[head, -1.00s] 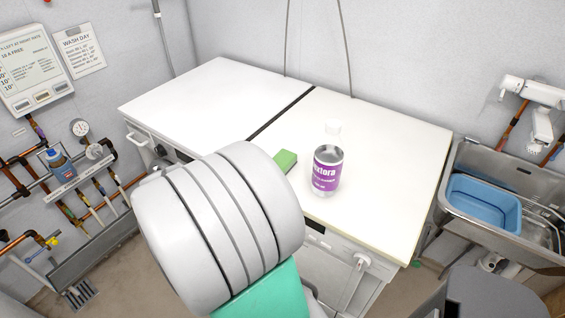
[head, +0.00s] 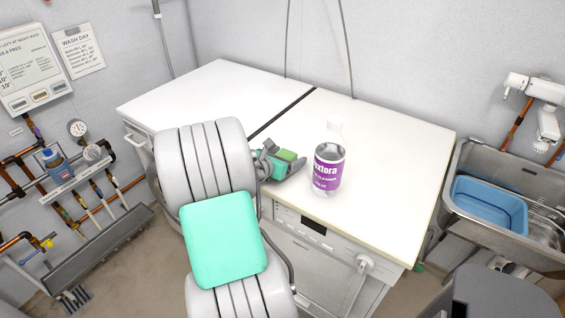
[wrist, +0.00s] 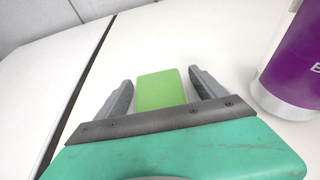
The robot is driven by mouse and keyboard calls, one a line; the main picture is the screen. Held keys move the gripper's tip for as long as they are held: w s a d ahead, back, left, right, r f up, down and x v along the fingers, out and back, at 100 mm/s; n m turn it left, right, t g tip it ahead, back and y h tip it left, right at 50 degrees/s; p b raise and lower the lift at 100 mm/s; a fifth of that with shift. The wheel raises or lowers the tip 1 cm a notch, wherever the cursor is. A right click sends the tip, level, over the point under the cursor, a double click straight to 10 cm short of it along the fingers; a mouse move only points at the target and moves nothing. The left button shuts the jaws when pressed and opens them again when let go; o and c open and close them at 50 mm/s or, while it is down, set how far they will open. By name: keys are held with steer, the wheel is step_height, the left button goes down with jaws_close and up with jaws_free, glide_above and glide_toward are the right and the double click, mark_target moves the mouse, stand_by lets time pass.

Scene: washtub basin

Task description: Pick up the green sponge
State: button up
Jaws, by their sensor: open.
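The green sponge (head: 287,156) lies on the white worktop, near the dark seam. In the wrist view the sponge (wrist: 161,90) sits between the two spread fingers of my gripper (wrist: 161,88), with a gap on each side. My gripper (head: 283,166) also shows in the head view, low over the worktop at the sponge. It is open and holds nothing. The near end of the sponge is hidden behind the gripper's palm bar in the wrist view.
A clear bottle with a purple label (head: 328,168) stands just right of my gripper; it also shows in the wrist view (wrist: 296,65). The white worktop (head: 390,150) is free further right. A steel sink with a blue basin (head: 488,208) is at the far right.

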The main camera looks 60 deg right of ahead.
steer(key=shift+c, duration=0.2)
steer(key=c, duration=1.4)
steer(key=shift+o, duration=0.2)
